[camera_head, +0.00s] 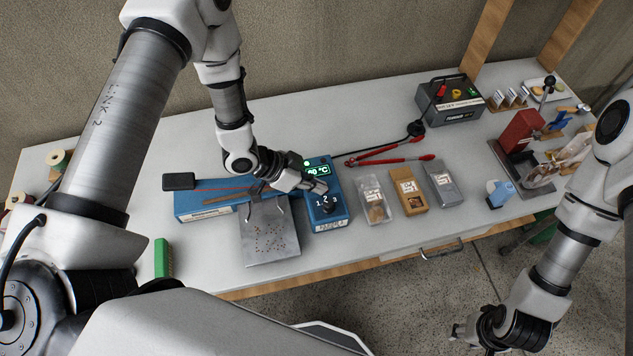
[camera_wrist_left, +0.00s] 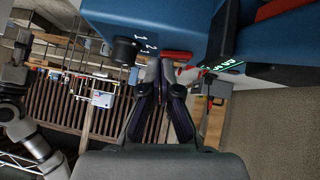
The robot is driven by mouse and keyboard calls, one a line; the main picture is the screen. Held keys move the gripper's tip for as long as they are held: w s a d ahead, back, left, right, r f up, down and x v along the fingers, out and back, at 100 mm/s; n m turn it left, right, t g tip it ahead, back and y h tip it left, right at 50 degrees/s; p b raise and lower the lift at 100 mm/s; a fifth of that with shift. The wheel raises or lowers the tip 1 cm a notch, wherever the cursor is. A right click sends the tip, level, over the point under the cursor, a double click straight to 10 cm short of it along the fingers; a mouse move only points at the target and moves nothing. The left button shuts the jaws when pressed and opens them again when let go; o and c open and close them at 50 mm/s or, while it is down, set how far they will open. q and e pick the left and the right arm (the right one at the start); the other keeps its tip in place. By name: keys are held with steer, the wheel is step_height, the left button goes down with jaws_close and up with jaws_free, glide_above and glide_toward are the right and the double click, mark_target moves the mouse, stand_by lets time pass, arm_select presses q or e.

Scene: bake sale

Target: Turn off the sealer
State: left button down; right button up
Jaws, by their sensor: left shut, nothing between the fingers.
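The sealer is a blue unit (camera_head: 327,217) with a long blue bar (camera_head: 200,203) to its left, on the table. Its green display (camera_head: 317,169) is lit and reads a temperature in °C. A dark dial with numbers sits on its front part; the dial (camera_wrist_left: 125,50) also shows in the left wrist view, with a red switch (camera_wrist_left: 176,56) beside it and the lit display (camera_wrist_left: 228,66) further right. My left gripper (camera_head: 318,187) is shut and empty over the unit, its fingertips (camera_wrist_left: 160,68) close to the red switch; I cannot tell whether they touch. My right gripper (camera_head: 462,334) hangs low at the right, its fingers too small to judge.
A metal plate (camera_head: 270,240) lies before the sealer's bar. Clear, brown and grey packs (camera_head: 409,192) stand to the right. Red-handled tools (camera_head: 385,151) and a black power box (camera_head: 450,100) are behind. A green block (camera_head: 163,258) is at the front left.

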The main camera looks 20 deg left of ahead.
arm_select(q)
steer(key=shift+d, duration=0.1)
arm_select(e)
steer(key=shift+d, duration=0.1)
arm_select(q)
steer(key=shift+w+f, duration=0.1)
steer(key=shift+f, duration=0.15)
steer(key=shift+s+r, duration=0.3)
steer(key=shift+s, duration=0.05)
steer(key=shift+w, duration=0.4)
steer(key=shift+w+a, duration=0.4)
steer(key=shift+a+r, duration=0.1)
steer(key=shift+r, duration=0.05)
arm_select(e)
steer(key=shift+s+r, duration=0.15)
steer(key=shift+s, duration=0.35)
arm_select(q)
steer(key=shift+w, duration=0.1)
